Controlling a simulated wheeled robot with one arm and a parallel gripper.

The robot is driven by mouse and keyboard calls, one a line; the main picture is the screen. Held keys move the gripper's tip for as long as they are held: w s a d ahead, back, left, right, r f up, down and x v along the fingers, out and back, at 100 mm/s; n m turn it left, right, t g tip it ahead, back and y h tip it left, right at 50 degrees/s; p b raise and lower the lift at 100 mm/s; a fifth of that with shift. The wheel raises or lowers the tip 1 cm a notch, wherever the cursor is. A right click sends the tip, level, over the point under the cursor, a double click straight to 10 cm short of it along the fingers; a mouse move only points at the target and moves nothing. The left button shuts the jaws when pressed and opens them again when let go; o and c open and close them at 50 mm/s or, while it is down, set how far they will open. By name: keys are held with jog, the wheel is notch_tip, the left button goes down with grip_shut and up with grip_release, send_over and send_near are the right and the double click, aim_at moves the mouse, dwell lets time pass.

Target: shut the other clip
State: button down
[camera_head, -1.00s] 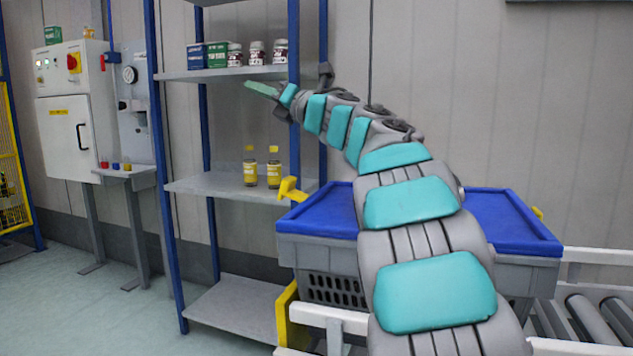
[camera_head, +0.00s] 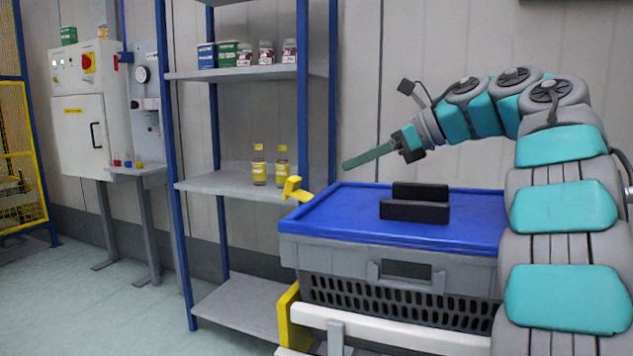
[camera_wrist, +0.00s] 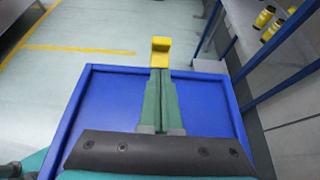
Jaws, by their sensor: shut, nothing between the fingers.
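A yellow clip (camera_head: 292,188) stands out at the left end of a grey tote (camera_head: 330,262) with a blue lid (camera_head: 350,215). It looks swung outward and up, not flat against the tote wall. In the wrist view the clip (camera_wrist: 160,50) lies straight beyond my fingertips. My gripper (camera_head: 345,165) has its green fingers shut with nothing between them. It hangs above the lid's left part, higher than the clip and to its right, apart from it. The fingers (camera_wrist: 160,72) point at the clip in the wrist view. The tote's right end is hidden behind my arm.
Black handle blocks (camera_head: 415,210) stand on the lid. A shelf rack (camera_head: 225,183) with two yellow bottles (camera_head: 259,168) stands behind and left of the tote. A white rail (camera_head: 390,325) runs along the tote's front. Air left of the clip, before the rack, is clear.

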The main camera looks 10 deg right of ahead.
aim_at(296, 189)
jog(key=shift+a, duration=0.1)
jog(key=x, duration=1)
jog(key=shift+w+r+p, duration=0.1)
jog(key=shift+p, duration=0.3)
